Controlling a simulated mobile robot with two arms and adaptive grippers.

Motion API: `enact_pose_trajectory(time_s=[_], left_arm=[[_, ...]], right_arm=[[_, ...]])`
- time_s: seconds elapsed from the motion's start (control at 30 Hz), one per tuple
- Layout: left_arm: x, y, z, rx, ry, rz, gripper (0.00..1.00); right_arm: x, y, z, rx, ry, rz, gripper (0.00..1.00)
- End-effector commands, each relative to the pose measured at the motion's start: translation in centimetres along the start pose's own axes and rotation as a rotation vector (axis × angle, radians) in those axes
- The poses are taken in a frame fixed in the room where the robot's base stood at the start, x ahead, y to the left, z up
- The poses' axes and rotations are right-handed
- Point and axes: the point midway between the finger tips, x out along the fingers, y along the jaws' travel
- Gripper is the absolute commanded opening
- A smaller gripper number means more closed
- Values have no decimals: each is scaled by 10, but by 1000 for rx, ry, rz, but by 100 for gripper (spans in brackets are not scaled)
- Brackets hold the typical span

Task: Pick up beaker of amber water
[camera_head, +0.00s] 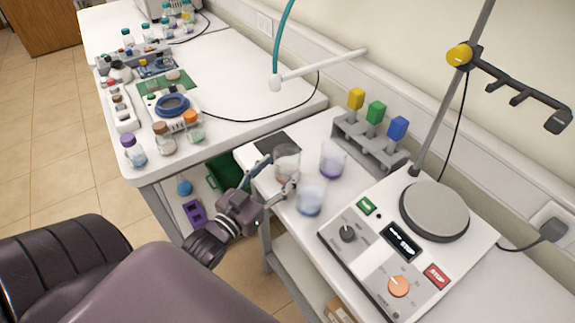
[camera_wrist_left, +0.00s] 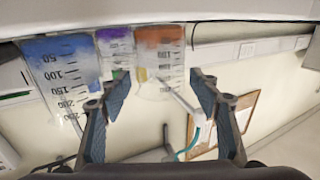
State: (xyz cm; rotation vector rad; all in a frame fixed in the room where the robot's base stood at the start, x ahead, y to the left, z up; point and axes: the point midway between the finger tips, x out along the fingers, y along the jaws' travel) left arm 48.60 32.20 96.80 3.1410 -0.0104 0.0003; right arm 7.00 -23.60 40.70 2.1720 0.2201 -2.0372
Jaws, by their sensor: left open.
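The beaker of amber water (camera_head: 287,159) stands upright near the front-left corner of the white side table; its amber colour is hard to see in the head view. In the left wrist view, which is upside down, the orange-tinted beaker (camera_wrist_left: 160,55) shows ahead of and between the fingers. My left gripper (camera_head: 282,172) is open at the front side of this beaker, its fingertips close to the glass. Whether they touch it I cannot tell. The left gripper also shows in the wrist view (camera_wrist_left: 157,82), with nothing clamped. My right gripper is not in view.
A blue-water beaker (camera_head: 311,197) and a purple-water beaker (camera_head: 332,160) stand close by. A hotplate stirrer (camera_head: 400,260) is at the right. A grey rack (camera_head: 370,143) holds coloured blocks behind. A dark flat pad (camera_head: 277,143) lies behind the amber beaker.

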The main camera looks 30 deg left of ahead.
Motion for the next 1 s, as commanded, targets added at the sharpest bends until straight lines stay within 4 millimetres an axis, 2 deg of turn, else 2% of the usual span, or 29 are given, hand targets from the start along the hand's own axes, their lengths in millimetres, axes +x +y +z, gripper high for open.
enact_pose_trajectory(time_s=[0.13,0.3,0.63,1.0], left_arm=[[21,-2,-8,1,3,1,57],[40,-2,-6,0,2,1,57],[45,-2,-4,1,0,1,57],[45,-2,-4,1,0,1,17]], right_arm=[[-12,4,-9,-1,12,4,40],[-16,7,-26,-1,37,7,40],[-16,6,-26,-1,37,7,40],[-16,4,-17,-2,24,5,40]])
